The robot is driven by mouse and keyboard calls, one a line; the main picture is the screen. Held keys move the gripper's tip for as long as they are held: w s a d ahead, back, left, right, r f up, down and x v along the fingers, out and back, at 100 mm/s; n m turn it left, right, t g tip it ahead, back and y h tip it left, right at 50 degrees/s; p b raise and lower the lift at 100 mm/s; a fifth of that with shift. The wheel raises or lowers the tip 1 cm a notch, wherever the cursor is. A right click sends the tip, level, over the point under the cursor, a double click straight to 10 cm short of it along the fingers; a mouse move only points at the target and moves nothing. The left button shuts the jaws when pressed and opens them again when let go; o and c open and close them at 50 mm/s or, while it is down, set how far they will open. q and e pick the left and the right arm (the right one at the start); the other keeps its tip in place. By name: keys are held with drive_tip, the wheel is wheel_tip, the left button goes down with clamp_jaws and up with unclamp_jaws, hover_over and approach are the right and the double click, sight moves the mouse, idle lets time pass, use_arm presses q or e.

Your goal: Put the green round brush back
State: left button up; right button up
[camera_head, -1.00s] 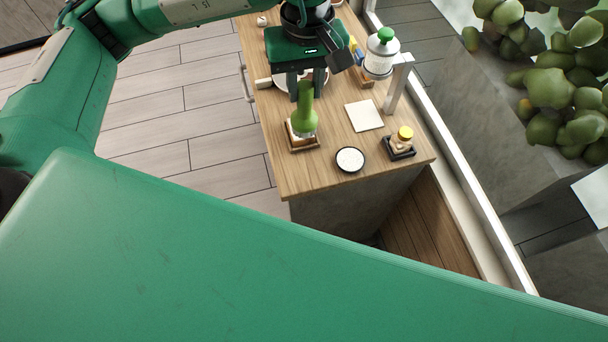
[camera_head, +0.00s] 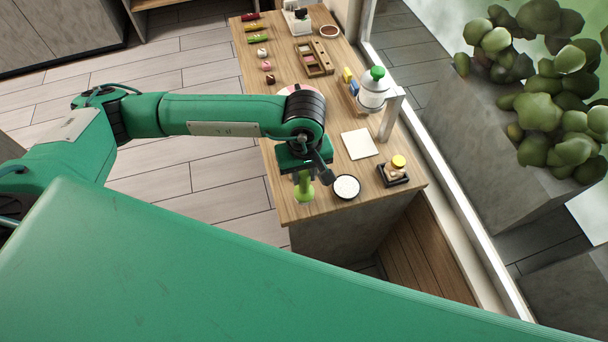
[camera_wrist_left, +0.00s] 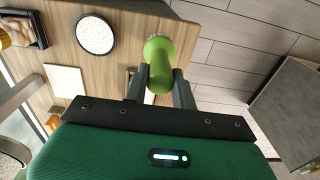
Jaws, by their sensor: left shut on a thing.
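The green round brush (camera_head: 304,190) is in my left gripper (camera_head: 304,173), near the left front part of the wooden table, left of a round black-rimmed dish. The brush also shows in the left wrist view (camera_wrist_left: 158,62), between the two dark fingers of the left gripper (camera_wrist_left: 160,90), which are shut on it. Whether the brush touches the table or hangs above it, I cannot tell. The square wooden holder seen earlier is mostly hidden behind my gripper and arm. My right gripper is not in view.
The black-rimmed dish (camera_head: 345,187) with white contents is close beside the brush. A black tray (camera_head: 394,174), a pale square card (camera_head: 359,144) and a white bottle (camera_head: 371,97) stand to the right. The table's front left corner is bare.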

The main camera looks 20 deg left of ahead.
use_arm(q)
wheel_tip(320, 180, down, 2)
drive_tip(key=shift+f, duration=0.35)
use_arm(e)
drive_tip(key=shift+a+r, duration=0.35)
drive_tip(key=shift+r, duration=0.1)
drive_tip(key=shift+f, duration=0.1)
use_arm(q)
drive_tip(key=shift+f, duration=0.15)
drive_tip(key=o, duration=1)
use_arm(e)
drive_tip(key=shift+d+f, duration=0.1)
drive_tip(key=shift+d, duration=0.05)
